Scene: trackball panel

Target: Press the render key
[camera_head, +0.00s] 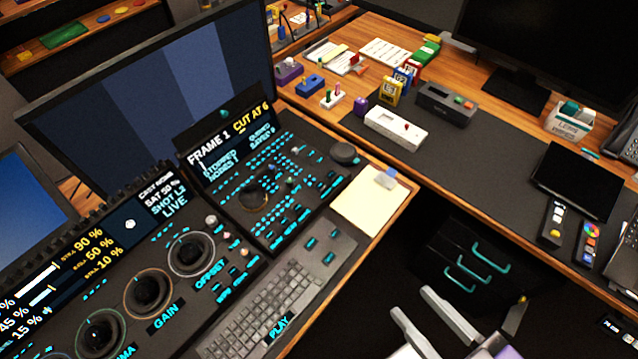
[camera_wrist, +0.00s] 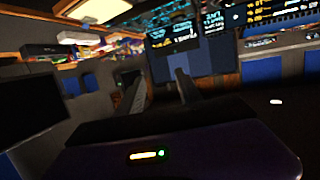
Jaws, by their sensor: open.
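The trackball panel (camera_head: 245,215) is a dark console with rows of small cyan-marked keys around a dark ball (camera_head: 254,198). A row of labelled keys (camera_head: 283,238) lies along its near edge. The labels are too small to read, so I cannot tell which key is the render key. The panel screen (camera_head: 228,140) reads "FRAME 1" and "CUT AT 6". My gripper (camera_head: 411,302) is at the lower right of the head view, apart from the panel and to its right. Its two fingers are spread and empty. In the wrist view, the open fingers (camera_wrist: 161,82) point toward dim desks and screens.
A keyboard (camera_head: 268,300) and a panel with ringed dials (camera_head: 148,292) are nearer. A large monitor (camera_head: 165,90) stands behind. A dark drawer unit (camera_head: 470,262) with cyan handles stands under the right desk.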

